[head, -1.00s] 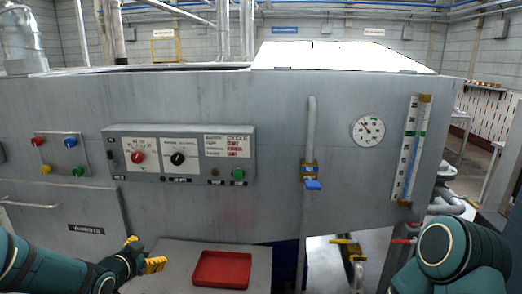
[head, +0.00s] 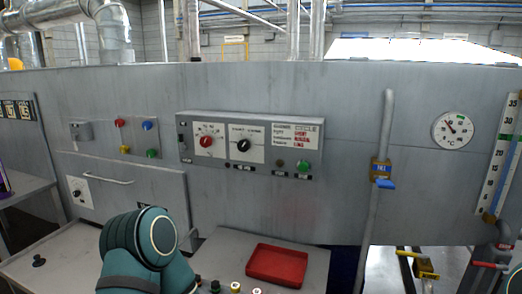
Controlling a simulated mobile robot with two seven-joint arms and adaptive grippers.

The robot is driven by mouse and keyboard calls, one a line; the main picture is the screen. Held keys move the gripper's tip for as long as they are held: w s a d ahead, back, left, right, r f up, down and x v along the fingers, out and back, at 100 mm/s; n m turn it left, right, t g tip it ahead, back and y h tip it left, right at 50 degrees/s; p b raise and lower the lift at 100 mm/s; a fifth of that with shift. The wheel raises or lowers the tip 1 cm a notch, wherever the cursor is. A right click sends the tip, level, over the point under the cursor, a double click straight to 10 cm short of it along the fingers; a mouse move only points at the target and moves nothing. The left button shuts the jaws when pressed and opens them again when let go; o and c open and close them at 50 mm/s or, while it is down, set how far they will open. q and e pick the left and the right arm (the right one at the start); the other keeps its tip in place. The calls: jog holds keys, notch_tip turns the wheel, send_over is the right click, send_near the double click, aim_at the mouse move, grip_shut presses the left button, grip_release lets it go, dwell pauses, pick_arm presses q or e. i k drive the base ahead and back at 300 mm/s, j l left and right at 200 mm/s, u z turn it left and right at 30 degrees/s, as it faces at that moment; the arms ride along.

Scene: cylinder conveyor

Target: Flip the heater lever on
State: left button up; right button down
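A grey control box (head: 250,141) on the machine's front carries a red knob (head: 206,142), a black knob (head: 243,145) and a green button (head: 303,167). A small dark switch (head: 184,141) sits at its left end. Farther left, a small grey box (head: 81,131) with a lever-like part is fixed to the machine. No label readable here tells which part is the heater lever. A teal link of my arm shows at the lower left, in front of the machine. Neither gripper's fingers show.
A panel with red, blue, yellow and green buttons (head: 137,137) is beside the grey box. A red tray (head: 277,265) lies on a grey shelf below. A vertical pipe with a blue-handled valve (head: 383,177), a round gauge (head: 453,130) and a scale (head: 500,155) are to the right.

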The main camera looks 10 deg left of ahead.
aim_at(182, 148)
jog(key=i+j+u, duration=0.1)
jog(key=j, duration=0.85)
jog(key=i+j+u, duration=0.15)
jog(key=j, duration=0.3)
jog(key=i+j+u, duration=0.1)
jog(key=j, duration=0.35)
